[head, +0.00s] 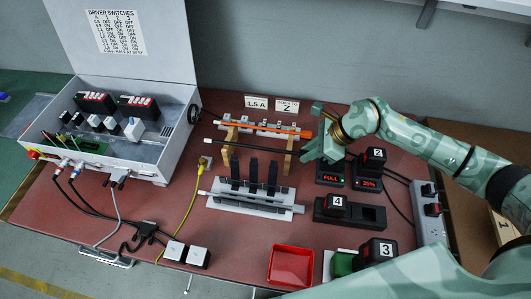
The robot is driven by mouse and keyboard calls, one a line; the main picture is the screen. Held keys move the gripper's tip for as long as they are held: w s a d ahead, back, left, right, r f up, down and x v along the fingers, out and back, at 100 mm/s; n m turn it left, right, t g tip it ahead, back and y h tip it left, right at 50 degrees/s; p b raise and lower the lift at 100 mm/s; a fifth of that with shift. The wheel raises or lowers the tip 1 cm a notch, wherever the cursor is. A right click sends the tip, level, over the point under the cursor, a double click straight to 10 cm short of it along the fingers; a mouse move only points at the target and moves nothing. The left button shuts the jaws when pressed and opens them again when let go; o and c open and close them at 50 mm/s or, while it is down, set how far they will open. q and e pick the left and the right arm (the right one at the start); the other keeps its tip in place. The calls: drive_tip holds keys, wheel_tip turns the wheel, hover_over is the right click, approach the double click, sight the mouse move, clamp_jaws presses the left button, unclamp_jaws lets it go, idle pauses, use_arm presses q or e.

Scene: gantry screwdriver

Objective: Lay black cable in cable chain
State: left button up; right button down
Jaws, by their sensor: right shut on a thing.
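An orange cable (272,130) lies along the chain. Wooden supports (230,134) stand under the chain. The fingertips are partly hidden, so the exact grip is hard to see. My left gripper is not in view.
A white rail with black uprights (256,206) lies in front. A control box (150,160) stands left, with a yellow cable (190,207) nearby. Numbered black batteries, a charger (331,172), a red tray (290,267) and a power strip (431,210) are on the right.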

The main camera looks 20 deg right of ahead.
drive_tip(key=shift+f+b, duration=0.35)
drive_tip(key=shift+f, duration=0.45)
drive_tip(key=c, duration=1.3)
unclamp_jaws()
drive_tip(key=shift+o, duration=0.2)
drive_tip(key=shift+r, duration=0.1)
